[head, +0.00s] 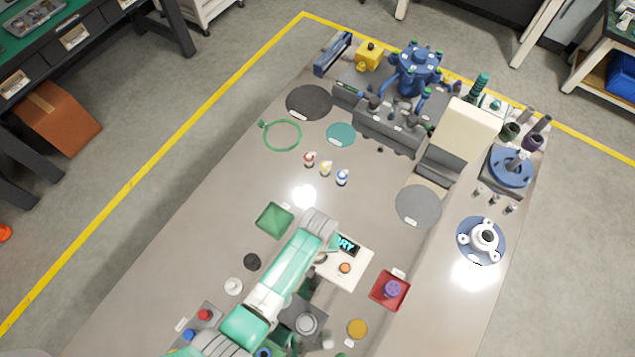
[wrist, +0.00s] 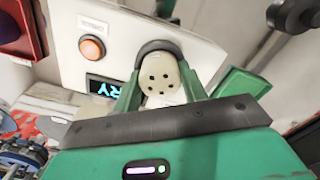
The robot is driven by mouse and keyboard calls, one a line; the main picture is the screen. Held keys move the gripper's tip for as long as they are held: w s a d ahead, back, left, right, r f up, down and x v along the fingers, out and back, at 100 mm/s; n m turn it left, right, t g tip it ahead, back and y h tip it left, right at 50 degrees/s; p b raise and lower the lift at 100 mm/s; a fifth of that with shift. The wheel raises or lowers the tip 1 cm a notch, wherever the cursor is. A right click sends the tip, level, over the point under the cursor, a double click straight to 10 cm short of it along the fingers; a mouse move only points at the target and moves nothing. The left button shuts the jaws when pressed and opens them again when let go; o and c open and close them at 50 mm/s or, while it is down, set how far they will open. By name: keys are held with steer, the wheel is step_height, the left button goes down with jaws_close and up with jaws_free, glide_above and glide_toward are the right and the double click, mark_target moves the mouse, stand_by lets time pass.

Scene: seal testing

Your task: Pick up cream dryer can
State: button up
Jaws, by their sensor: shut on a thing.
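The cream dryer can (wrist: 160,78) shows in the wrist view, with several small dark holes in its end face. My gripper (wrist: 158,88) is shut on it, with one green finger on each side. A dark curved piece lies along the far edge of the can; I cannot tell what it belongs to. The can is in front of the white box with an orange button and a lit display (wrist: 103,86). In the head view this white box (head: 347,283) stands beside my arm. My arm hides my gripper and the can there.
A green tray (head: 274,220) lies left of my arm, and a red tray (head: 390,303) with a purple part lies to the right. Three small bottles (head: 326,170) stand beyond. A blue-flanged part (head: 482,240) is at the right edge.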

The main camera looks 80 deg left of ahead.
steer(key=shift+r, duration=0.1)
step_height(320, 180, up, 4)
steer(key=shift+s+f+p, duration=0.1)
steer(key=shift+f+p, duration=0.05)
steer(key=shift+p, duration=0.25)
steer(key=s+d+r+p, duration=0.5)
steer(key=s+d, duration=0.5)
steer(key=d, duration=0.2)
steer(key=shift+s+p, duration=0.2)
steer(key=shift+p, duration=0.15)
